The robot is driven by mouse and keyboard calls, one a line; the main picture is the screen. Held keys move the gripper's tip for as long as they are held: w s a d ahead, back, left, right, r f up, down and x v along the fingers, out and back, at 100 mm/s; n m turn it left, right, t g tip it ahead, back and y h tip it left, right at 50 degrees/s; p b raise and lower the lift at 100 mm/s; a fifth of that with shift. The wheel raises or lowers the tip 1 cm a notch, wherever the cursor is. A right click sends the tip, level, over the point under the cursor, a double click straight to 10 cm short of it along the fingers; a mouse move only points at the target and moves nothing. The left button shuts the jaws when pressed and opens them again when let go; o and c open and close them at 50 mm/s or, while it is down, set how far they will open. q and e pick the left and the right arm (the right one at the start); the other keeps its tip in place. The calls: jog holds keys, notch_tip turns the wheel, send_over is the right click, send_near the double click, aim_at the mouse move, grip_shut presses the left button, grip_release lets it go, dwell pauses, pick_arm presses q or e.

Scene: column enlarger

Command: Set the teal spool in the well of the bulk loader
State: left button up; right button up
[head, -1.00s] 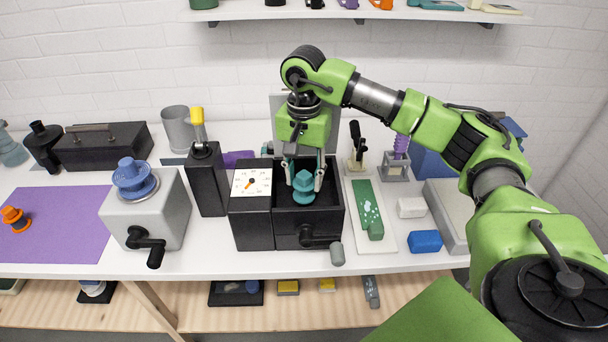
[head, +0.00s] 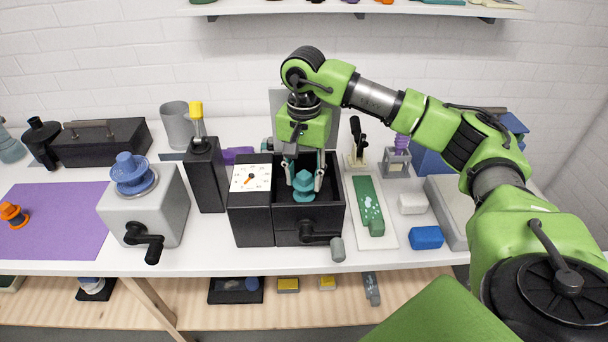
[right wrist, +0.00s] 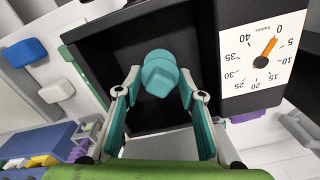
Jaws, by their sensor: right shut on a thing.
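The teal spool (head: 303,184) is upright between the fingers of my right gripper (head: 303,180), which is shut on it. It also shows between the fingertips in the right wrist view (right wrist: 160,73). Both are within the open-topped dark well of the bulk loader (head: 252,228), a black box with a white dial and a front crank. The right wrist view shows the well's dark interior (right wrist: 110,50) around the spool. I cannot tell whether the spool's base touches the well floor. My left gripper is not in view.
A grey crank box (head: 170,208) with a blue spool (head: 131,172) stands to the left. An orange spool (head: 12,215) sits on a purple mat (head: 62,235). A black post (head: 205,178) stands left of the loader. A green block (head: 368,205) lies right of it.

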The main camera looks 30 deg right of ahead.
jog(key=shift+f+b, duration=0.4)
jog(key=shift+f, duration=0.15)
dwell(0.6)
jog(key=o, duration=1.1)
jog(key=shift+r, duration=0.15)
jog(key=shift+r+p, duration=2.2)
jog(key=shift+r, duration=1.2)
notch_tip(320, 180, up, 12)
